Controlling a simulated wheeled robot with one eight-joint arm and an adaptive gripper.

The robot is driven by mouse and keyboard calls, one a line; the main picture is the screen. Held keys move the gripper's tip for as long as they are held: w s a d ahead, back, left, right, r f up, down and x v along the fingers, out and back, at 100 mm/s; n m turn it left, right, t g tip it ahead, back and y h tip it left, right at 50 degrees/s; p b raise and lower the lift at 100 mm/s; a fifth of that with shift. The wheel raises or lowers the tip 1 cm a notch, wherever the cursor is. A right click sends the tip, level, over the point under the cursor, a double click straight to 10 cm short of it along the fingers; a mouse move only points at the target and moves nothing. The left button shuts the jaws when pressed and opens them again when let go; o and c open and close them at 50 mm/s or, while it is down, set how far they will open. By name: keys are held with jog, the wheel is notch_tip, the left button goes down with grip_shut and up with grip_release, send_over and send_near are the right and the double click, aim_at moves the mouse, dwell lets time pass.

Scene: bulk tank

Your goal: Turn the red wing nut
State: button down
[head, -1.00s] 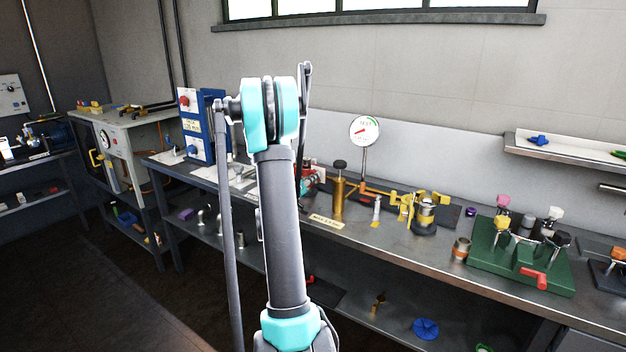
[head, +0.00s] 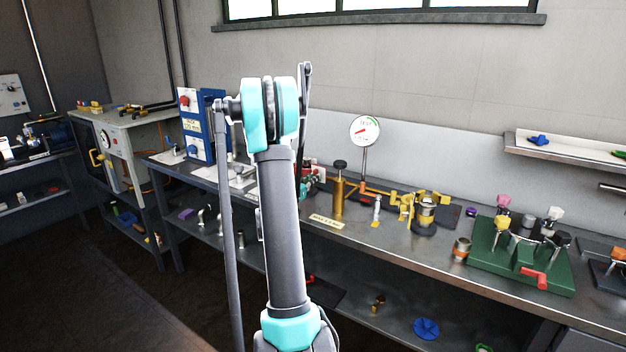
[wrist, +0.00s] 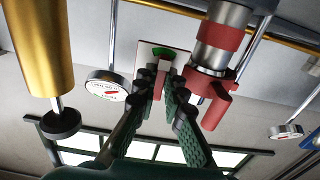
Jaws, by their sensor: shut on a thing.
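In the wrist view, the red wing nut (wrist: 210,92) sits at the end of a silver metal fitting (wrist: 228,18) with a red band. My gripper (wrist: 164,82) has its dark, ridged fingers close together on a narrow red part, which looks like one wing of the nut. The rest of the nut shows just right of the fingers. The finger pads hide part of the gripped wing. In the head view, my arm hides most of the nut and of the gripper.
A brass cylinder (head: 338,200) with a dark knob stands close by on the bench (head: 400,245); it also shows at left in the wrist view (wrist: 38,45). A dial gauge (head: 364,130) stands behind it. Yellow fittings and a green block (head: 500,262) stand farther right.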

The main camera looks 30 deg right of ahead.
dwell(0.3)
jog(key=c, duration=1.6)
grip_release()
jog(key=v, duration=1.2)
jog(key=shift+f, duration=0.1)
jog(key=shift+s, duration=0.1)
